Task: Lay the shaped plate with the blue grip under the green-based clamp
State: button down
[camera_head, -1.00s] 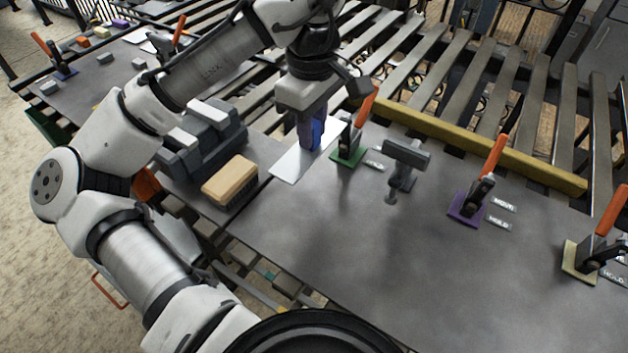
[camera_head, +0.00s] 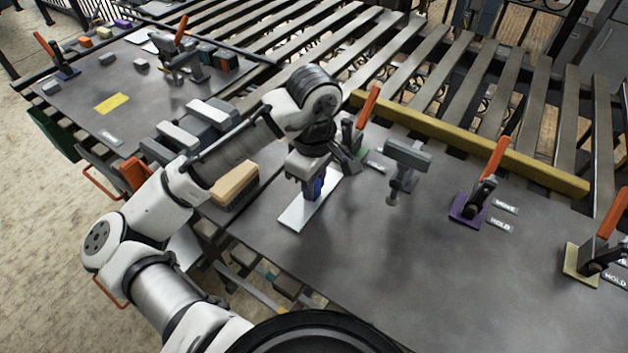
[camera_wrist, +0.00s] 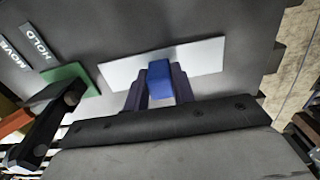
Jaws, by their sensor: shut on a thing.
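The shaped plate (camera_head: 297,216) is a flat, pale metal strip with a blue grip (camera_head: 319,187). My gripper (camera_head: 312,190) is shut on the blue grip. In the wrist view the blue grip (camera_wrist: 160,80) stands between my dark fingers (camera_wrist: 160,92), and the plate (camera_wrist: 205,56) extends to both sides. The plate is low at the table top; I cannot tell whether it touches. The green-based clamp (camera_head: 355,141) stands just behind and right of my gripper, its orange handle up, partly hidden by my wrist. In the wrist view its green base (camera_wrist: 72,80) lies left of the plate, apart from it.
A grey post-mounted block (camera_head: 407,156) stands right of the green-based clamp. Purple-based (camera_head: 470,207) and yellow-based (camera_head: 582,262) clamps stand farther right. A wooden brush (camera_head: 235,184) lies to the left. A yellow bar (camera_head: 470,145) runs along the back. The front middle of the table is clear.

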jog(key=c, duration=1.6)
grip_release()
jog(key=shift+f, duration=0.15)
jog(key=o, duration=0.4)
jog(key=shift+o, duration=0.2)
notch_tip(320, 180, up, 12)
jog(key=shift+r, duration=0.2)
